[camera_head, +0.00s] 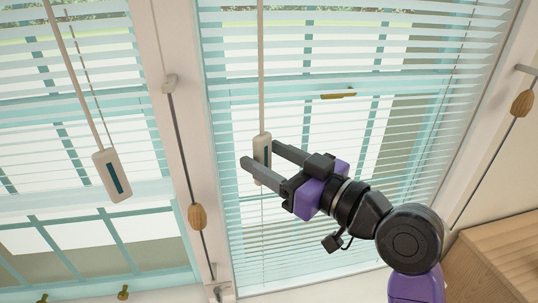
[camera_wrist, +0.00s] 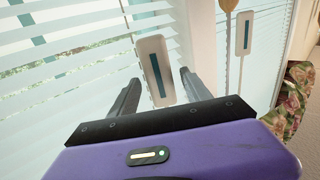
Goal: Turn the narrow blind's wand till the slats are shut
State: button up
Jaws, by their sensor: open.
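The right-hand blind (camera_head: 420,115) hangs over a teal window frame; its slats stand open, with the outside showing between them. Its wand (camera_head: 261,60) hangs down and ends in a pale flat handle (camera_head: 262,145) with a dark stripe. My gripper (camera_head: 261,155) is open, with its two fingers on either side of this handle. In the wrist view the handle (camera_wrist: 155,65) shows between the fingers, tilted, with no clear contact. A second blind (camera_head: 50,110) at the left has its own wand handle (camera_head: 113,175). The left blind is cut off, so I cannot compare widths.
A cord with a wooden toggle (camera_head: 197,216) hangs on the post between the blinds. Another toggle (camera_head: 523,103) hangs at the right wall. A wooden cabinet (camera_head: 500,260) stands at lower right. Floral fabric (camera_wrist: 296,100) shows at the wrist view's right.

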grip_shut()
jog(key=shift+f+g+b, duration=0.15)
jog(key=shift+g+b, duration=0.15)
jog(key=shift+b, duration=0.3)
jog(key=n+g+y+b, duration=0.1)
jog(key=b, duration=0.1)
jog(key=n+g+y+b, duration=0.1)
jog(key=g+b, duration=0.1)
jog(key=shift+w+d+f+n+b, duration=0.15)
jog(key=shift+w+f+n+b, duration=0.05)
jog(key=shift+n+b, duration=0.2)
jog(key=n+g+y+b, duration=0.1)
jog(key=n+g+b, duration=0.1)
jog(key=g+b, duration=0.1)
jog(key=shift+w+r, duration=0.15)
jog(key=shift+w+r+n+g+y+b, duration=0.15)
jog(key=shift+n+g+y+b, duration=0.35)
jog(key=shift+n+g+b, duration=0.95)
jog(key=shift+m+g+p, duration=0.25)
jog(key=shift+g+p, duration=0.2)
